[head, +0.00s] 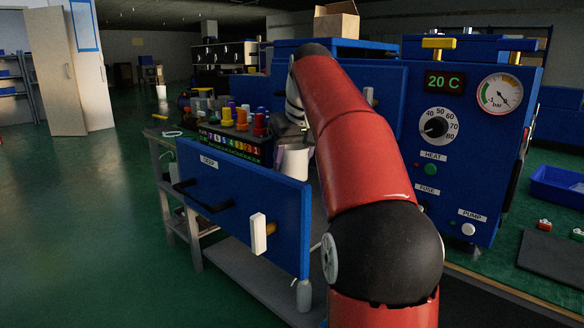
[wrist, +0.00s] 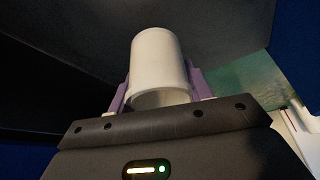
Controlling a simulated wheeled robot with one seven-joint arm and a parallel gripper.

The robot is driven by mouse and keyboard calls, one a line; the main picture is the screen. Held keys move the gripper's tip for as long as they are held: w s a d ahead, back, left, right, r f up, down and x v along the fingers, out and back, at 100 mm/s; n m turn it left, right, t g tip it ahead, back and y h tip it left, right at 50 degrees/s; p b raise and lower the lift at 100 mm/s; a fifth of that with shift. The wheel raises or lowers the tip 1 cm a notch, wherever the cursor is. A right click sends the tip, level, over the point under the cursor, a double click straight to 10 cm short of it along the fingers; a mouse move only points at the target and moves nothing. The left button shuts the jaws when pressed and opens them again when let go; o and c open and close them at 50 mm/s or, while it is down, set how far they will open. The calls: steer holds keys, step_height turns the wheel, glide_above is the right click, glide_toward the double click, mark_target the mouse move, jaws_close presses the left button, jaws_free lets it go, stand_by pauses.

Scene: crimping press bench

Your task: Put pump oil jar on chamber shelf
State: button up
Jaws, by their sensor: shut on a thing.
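The pump oil jar looks like a plain white cylinder (wrist: 160,60). It stands out between the purple fingers of my gripper (wrist: 158,92) in the wrist view, and the gripper is shut on it. In the head view the white jar (head: 294,162) shows just behind the top edge of the blue front panel, below my bent arm. My gripper is mostly hidden there by the arm and the panel. Dark flat surfaces (wrist: 60,60) surround the jar in the wrist view. I cannot tell which of them is the chamber shelf.
The blue panel (head: 247,192) with black and white handles stands in front of the jar. A blue control box (head: 462,135) with dial and gauge stands right of my arm. Green floor (head: 95,220) is free at left.

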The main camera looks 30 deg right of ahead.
mark_target(293, 172)
steer(key=shift+f+b, duration=0.6)
steer(key=shift+f, duration=1.15)
steer(key=shift+f, duration=0.2)
steer(key=o, duration=1.1)
steer(key=shift+c, duration=0.2)
steer(key=shift+r, duration=0.15)
